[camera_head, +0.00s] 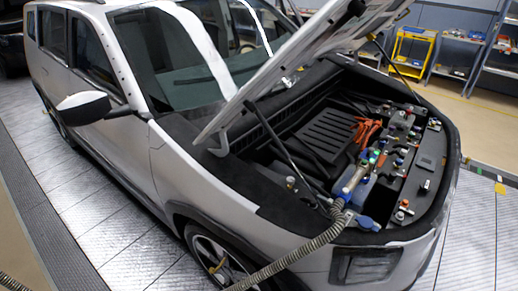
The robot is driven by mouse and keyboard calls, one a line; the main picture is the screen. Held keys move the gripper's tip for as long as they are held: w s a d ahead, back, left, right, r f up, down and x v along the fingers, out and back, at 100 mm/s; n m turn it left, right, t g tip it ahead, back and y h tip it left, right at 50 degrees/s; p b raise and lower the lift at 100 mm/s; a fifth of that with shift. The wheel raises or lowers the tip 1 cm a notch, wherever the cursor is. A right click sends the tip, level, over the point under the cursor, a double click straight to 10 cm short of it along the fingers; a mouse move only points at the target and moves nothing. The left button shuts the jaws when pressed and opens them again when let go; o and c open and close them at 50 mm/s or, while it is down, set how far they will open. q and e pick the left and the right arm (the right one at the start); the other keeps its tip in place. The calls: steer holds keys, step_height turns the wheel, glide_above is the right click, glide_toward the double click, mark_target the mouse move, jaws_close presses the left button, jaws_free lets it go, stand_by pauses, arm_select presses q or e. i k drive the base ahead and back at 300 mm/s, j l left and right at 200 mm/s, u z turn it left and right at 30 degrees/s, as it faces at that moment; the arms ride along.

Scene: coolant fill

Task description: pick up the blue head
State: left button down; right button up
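A head with a metallic body and blue parts (350,185) sits in the front right of the open engine bay, at the upper end of a ribbed grey-beige hose (312,244). It is tilted, leaning up and to the right, with small green and red parts near its upper end. It appears to rest at a blue-grey reservoir (358,194); whether it is fastened there I cannot tell. A blue cap-like part (368,223) lies just below it by the bay's front edge. Neither of my grippers is in view.
A silver car (190,170) fills the middle, its hood (290,70) propped open over the bay. Orange cables (366,131) and several small fittings lie around the head. The hose crosses the front fender. Shelves and a yellow cart (412,50) stand far back right.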

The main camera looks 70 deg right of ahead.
mark_target(355, 184)
steer(key=z, duration=4.45)
steer(key=j+z, duration=0.15)
steer(key=z, duration=0.15)
steer(key=j+z, duration=0.15)
steer(key=z, duration=0.15)
steer(key=k+j, duration=0.1)
steer(key=j, duration=0.2)
steer(key=k+j, duration=0.1)
steer(key=j, duration=0.2)
steer(key=k+j, duration=0.1)
steer(key=j, duration=0.25)
